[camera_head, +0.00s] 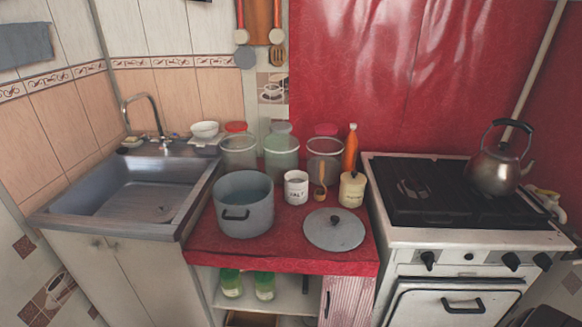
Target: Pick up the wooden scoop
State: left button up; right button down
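A small wooden scoop (320,190) is on the red counter (290,245). It looks upright, its thin handle pointing up and its rounded end low. It stands between the white salt jar (296,188) and the cream lidded jar (352,190), in front of a clear jar (325,160). I cannot tell whether it leans on the clear jar or touches the salt jar. Neither of my grippers shows in the head view.
A grey pot (243,206) stands left of the salt jar. A round lid (334,229) lies in front of the scoop. An orange bottle (351,149) and other jars stand behind. The sink (140,200) is left; the stove (450,238) with a kettle (496,169) is right.

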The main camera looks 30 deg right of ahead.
aim_at(321, 180)
jog(key=z, duration=1.1)
